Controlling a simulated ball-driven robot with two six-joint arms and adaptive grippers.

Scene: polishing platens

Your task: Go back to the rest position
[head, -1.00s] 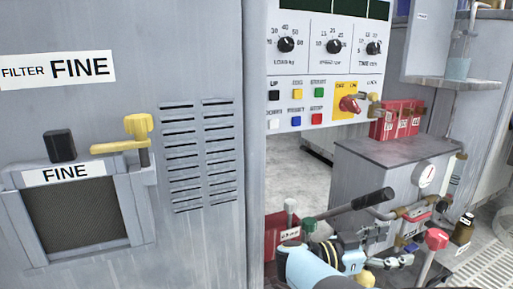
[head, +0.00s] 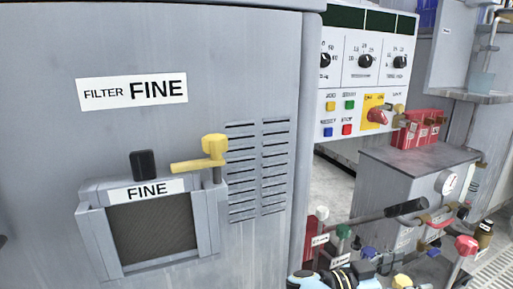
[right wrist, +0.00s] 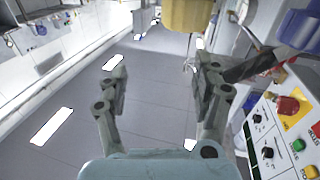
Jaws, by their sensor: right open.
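My right gripper (right wrist: 162,82) shows in the right wrist view. Its two grey fingers stand wide apart with nothing between them, and grey floor shows beyond. In the head view only part of my light-blue right arm shows at the bottom edge, below the cabinet and the lever machine. A yellow block (right wrist: 190,14) is at the top of the right wrist view, beyond the fingertips; I cannot tell if it is near them. My left gripper is not in view.
A grey cabinet (head: 70,60) with a FINE filter (head: 150,228) and yellow latch (head: 208,158) fills the left. A control panel (head: 350,105) carries a red knob (head: 377,116). Right of it are red bins (head: 415,128) and a grey machine box (head: 400,165) with a black-gripped lever (head: 405,208).

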